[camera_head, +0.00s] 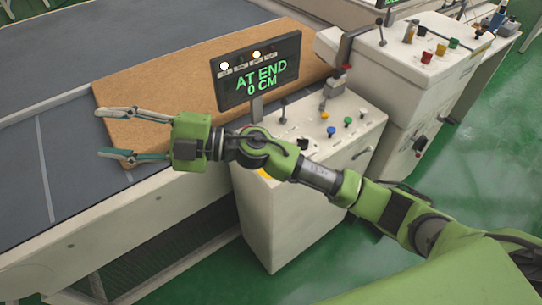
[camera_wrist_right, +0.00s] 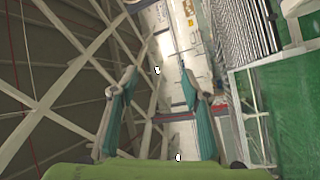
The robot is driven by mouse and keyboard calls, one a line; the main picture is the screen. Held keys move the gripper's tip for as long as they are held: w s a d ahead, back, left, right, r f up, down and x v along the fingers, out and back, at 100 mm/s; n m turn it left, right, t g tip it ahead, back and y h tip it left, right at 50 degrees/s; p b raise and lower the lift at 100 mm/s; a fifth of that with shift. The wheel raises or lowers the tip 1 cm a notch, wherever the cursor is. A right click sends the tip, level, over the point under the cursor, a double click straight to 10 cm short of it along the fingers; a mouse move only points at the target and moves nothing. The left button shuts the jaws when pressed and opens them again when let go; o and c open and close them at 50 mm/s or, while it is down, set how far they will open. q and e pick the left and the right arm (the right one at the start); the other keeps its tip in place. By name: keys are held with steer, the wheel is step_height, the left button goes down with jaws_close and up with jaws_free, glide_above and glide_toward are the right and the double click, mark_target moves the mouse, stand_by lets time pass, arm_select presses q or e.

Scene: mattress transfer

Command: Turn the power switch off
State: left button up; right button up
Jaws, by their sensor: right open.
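No switch is clearly labelled as the power switch. A dark switch-like part (camera_head: 420,144) sits on the front face of the right cabinet (camera_head: 425,85), well to the right of the gripper. A small black control (camera_head: 303,144) sits on the near console (camera_head: 275,230), just behind my right arm. Switch positions are too small to tell. My left gripper is not in view.
A display (camera_head: 255,72) reading "AT END 0 CM" stands on the near console. Blue (camera_head: 331,130), green (camera_head: 347,121) and white (camera_head: 362,111) buttons are on its top. My right arm crosses in front of this console. Green floor (camera_head: 470,165) is open at the right.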

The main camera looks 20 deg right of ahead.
steer(key=d+f+n+g+h, duration=0.3)
steer(key=f+h, duration=0.1)
steer(key=f, duration=0.2)
steer(key=d+f+n+g+h, duration=0.2)
steer(key=f+n+g+h, duration=0.1)
steer(key=f+h, duration=0.25)
steer(key=w+d+f+m+h, duration=0.1)
steer(key=w+d+h, duration=0.2)
steer(key=d, duration=0.6)
steer(key=w+d+m+t+h, duration=0.15)
steer(key=d+h, duration=0.25)
steer(key=d, duration=0.5)
steer(key=w+d+f+g+h, duration=0.1)
steer(key=w+d+h, duration=0.25)
steer(key=d, duration=0.55)
steer(key=shift+t, duration=0.25)
step_height(320, 180, down, 12)
steer(key=p, duration=0.5)
steer(key=shift+f, duration=0.15)
steer(key=shift+w+f, duration=0.1)
steer(key=shift+f, duration=0.55)
steer(key=c, duration=1.1)
